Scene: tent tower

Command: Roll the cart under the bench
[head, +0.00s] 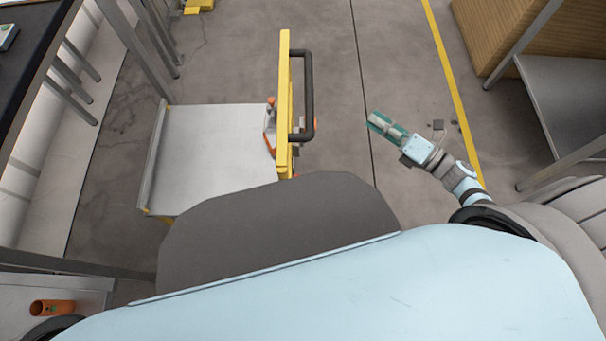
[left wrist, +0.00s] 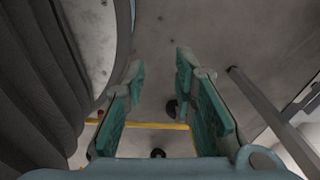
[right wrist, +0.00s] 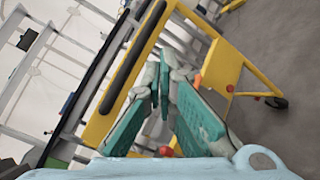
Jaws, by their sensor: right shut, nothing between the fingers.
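The cart has a flat grey platform (head: 215,150) with a yellow upright frame (head: 284,105) and a black handle (head: 308,95) on its right side. The bench, with a dark top (head: 35,35) and grey metal legs, stands at the left; the platform lies to the right of its legs. My right gripper (head: 378,122) is shut and empty, right of the handle with a gap. In the right wrist view the black handle (right wrist: 135,65) shows beyond its fingers (right wrist: 162,78). My left gripper (left wrist: 160,68) is open and empty in its wrist view, hidden in the head view. A yellow bar shows beyond it.
A grey shelf unit (head: 565,95) and a tan wooden box (head: 510,35) stand at the right. An orange cup (head: 52,307) lies on a surface at the lower left. Floor between handle and yellow floor line (head: 447,70) is mostly clear.

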